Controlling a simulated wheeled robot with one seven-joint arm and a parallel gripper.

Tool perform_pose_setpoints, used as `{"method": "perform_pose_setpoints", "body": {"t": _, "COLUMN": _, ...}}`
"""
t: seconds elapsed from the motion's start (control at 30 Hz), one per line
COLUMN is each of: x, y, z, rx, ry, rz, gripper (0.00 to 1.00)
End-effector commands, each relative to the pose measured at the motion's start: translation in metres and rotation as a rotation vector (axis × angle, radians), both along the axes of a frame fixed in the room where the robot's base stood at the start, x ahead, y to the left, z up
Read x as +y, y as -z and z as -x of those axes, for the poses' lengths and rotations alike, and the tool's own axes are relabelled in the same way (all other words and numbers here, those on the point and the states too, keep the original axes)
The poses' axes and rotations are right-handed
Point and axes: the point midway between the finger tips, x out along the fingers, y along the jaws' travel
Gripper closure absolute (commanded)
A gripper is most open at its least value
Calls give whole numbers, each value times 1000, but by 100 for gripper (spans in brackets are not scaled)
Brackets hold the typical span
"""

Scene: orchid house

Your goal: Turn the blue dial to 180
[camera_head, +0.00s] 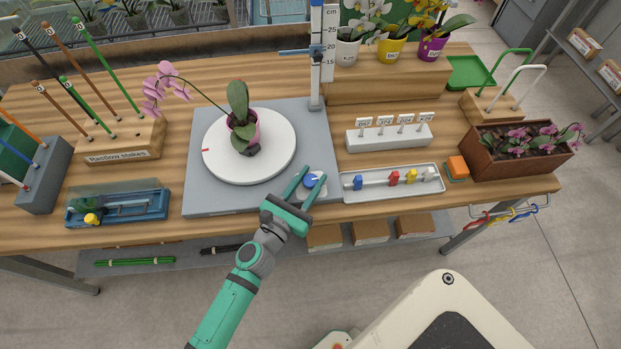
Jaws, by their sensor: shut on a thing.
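The blue dial (311,180) sits on a pale base at the front right corner of the grey platform. My gripper (308,182) is at the dial, with one green finger on each side of it, shut on it. The fingers hide part of the dial and its base. Any numbers or pointer on it are too small to read. The white round turntable (220,167) on the platform (205,201) carries a potted pink orchid (243,131). A small red mark shows at the turntable's left edge.
A height ruler (316,75) stands behind the platform. A tray of coloured clips (390,193) lies right of the dial. A blue tool fixture (118,204) is at the front left, and a rainbow stakes block (120,142) stands behind it. The table's front edge is just below my gripper.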

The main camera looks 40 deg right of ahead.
Motion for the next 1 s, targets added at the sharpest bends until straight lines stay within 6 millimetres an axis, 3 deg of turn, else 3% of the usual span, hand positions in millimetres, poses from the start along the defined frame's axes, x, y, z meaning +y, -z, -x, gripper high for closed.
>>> {"method": "perform_pose_setpoints", "body": {"t": 0.4, "x": 0, "y": 3, "z": 1, "rx": 2, "ry": 153, "rz": -3, "gripper": 88}}
{"method": "perform_pose_setpoints", "body": {"t": 0.9, "x": 0, "y": 3, "z": 1, "rx": 2, "ry": 167, "rz": -3, "gripper": 88}}
{"method": "perform_pose_setpoints", "body": {"t": 0.93, "x": 0, "y": 3, "z": 1, "rx": 4, "ry": 167, "rz": -4, "gripper": 59}}
{"method": "perform_pose_setpoints", "body": {"t": 0.97, "x": 0, "y": 3, "z": 1, "rx": 3, "ry": 167, "rz": -3, "gripper": 52}}
{"method": "perform_pose_setpoints", "body": {"t": 1.0, "x": 0, "y": 3, "z": 1, "rx": 2, "ry": 167, "rz": -3, "gripper": 51}}
